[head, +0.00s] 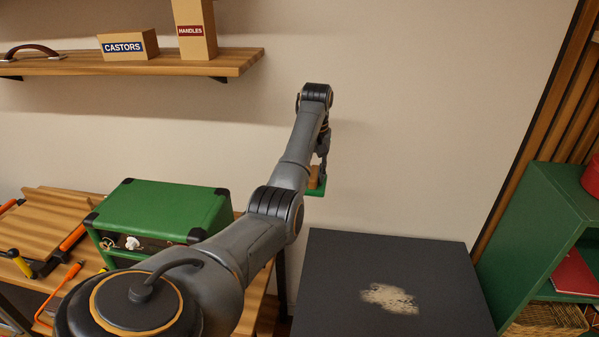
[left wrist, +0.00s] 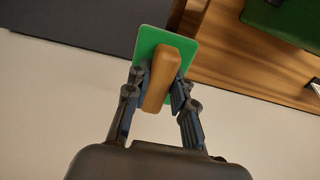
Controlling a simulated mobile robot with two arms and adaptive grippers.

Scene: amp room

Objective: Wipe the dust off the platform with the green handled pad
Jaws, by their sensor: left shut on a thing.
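The pad has a green base and a wooden handle; in the left wrist view the pad (left wrist: 182,47) is held by its wooden handle (left wrist: 161,80). My left gripper (left wrist: 160,85) is shut on that handle. In the head view, my left gripper (head: 319,172) and the pad (head: 316,191) are partly hidden behind my arm, near the wall and apart from the platform. The dark platform (head: 335,275) is at the lower right. A pale patch of dust (head: 390,298) lies on its top. My right gripper is not in view.
A green amp cabinet (head: 165,204) stands on the wooden bench (head: 258,283) at left, with tools beside it. A wall shelf (head: 180,64) holds boxes. A green shelf unit (head: 530,228) stands right of the platform. The air above the platform is clear.

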